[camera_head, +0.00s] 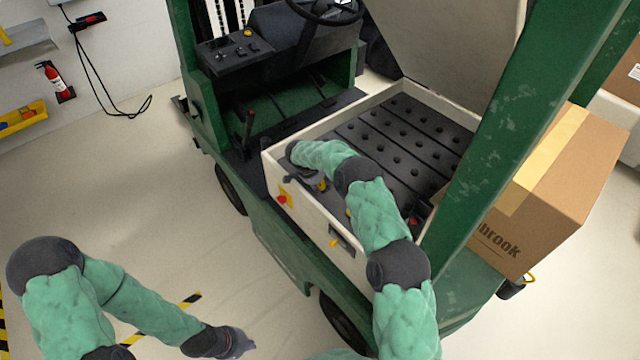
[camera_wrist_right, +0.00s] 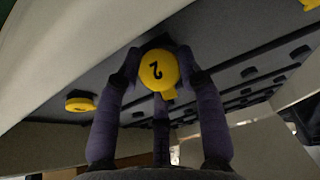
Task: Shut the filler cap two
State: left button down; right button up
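Filler cap two (camera_wrist_right: 158,70) is a round yellow cap marked with a 2, seen upside down in the right wrist view. Its face is turned to the camera, and it looks tipped up from the dark battery top. My right gripper (camera_wrist_right: 160,75) has its purple fingers spread around the cap, one on each side and one below it. Whether they touch it I cannot tell. In the head view this gripper (camera_head: 308,182) is at the left end of the battery compartment (camera_head: 375,105), partly hiding the caps. My left gripper (camera_head: 238,344) is low over the floor, away from the cart.
Another yellow cap (camera_wrist_right: 80,104) lies left of cap two, and one more (camera_wrist_right: 311,4) is at the upper right. The pale compartment wall (camera_head: 318,215) stands close to my right gripper. A raised lid (camera_head: 450,40), a green post (camera_head: 500,130) and a cardboard box (camera_head: 555,190) are nearby.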

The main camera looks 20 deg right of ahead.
jog(key=shift+d, duration=0.1)
jog(key=y+b, duration=0.1)
jog(key=g+y+b, duration=0.1)
jog(key=d+y+b, duration=0.1)
jog(key=y, duration=0.1)
jog(key=shift+w+f, duration=0.25)
jog(key=shift+f, duration=0.15)
jog(key=shift+d+f+g+y+b, duration=0.15)
jog(key=shift+g+y+b, duration=0.15)
jog(key=shift+y+b, duration=0.45)
jog(key=shift+d+g+y+b, duration=0.15)
jog(key=shift+g+y+b, duration=0.15)
jog(key=shift+y+b, duration=0.45)
jog(key=o, duration=1.2)
jog(key=shift+c, duration=0.2)
